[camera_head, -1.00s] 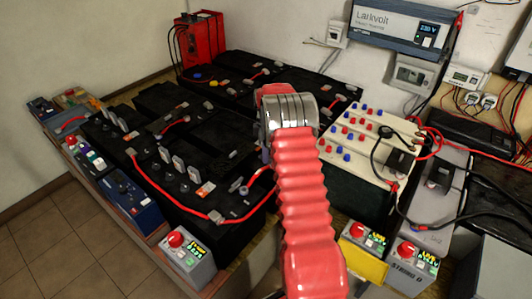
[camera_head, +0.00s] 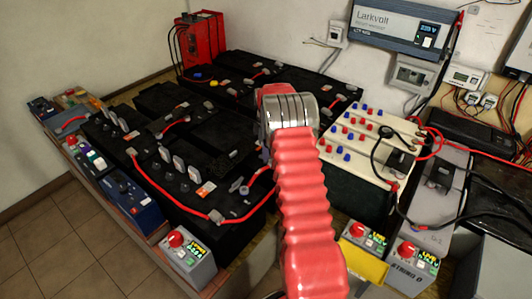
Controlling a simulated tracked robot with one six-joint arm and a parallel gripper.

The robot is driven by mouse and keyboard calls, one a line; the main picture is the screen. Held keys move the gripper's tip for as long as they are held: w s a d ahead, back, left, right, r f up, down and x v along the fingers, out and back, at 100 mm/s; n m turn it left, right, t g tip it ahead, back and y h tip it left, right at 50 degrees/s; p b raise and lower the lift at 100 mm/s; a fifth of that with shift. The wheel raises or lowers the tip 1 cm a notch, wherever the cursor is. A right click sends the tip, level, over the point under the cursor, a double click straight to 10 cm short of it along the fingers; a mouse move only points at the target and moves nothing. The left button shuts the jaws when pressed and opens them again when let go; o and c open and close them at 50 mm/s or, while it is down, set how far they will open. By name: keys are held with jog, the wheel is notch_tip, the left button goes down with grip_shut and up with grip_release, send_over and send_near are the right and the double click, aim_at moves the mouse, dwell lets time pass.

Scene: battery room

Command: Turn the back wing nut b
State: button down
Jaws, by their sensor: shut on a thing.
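My red ribbed arm, with its metal wrist band, reaches up the middle of the view over the black batteries (camera_head: 225,235). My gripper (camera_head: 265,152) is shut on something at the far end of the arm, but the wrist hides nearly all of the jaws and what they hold. I cannot make out the back wing nut b; it may be behind the wrist. A red cable (camera_head: 175,195) runs along the near battery tops and passes behind my arm.
Several upright grey tabs (camera_head: 178,163) stand on the batteries left of my arm. A white panel with red and blue knobs (camera_head: 375,125) is on the right. Grey boxes with red knobs (camera_head: 188,262) line the front edge. A red unit (camera_head: 201,43) stands at the back.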

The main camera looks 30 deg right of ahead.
jog(key=shift+d, duration=0.1)
jog(key=shift+r+m, duration=0.1)
jog(key=shift+m, duration=3.4)
jog(key=shift+w, duration=0.1)
jog(key=c, duration=1.8)
grip_release()
jog(key=shift+c, duration=0.2)
notch_tip(320, 180, up, 14)
jog(key=shift+f, duration=0.2)
jog(key=shift+m, duration=0.3)
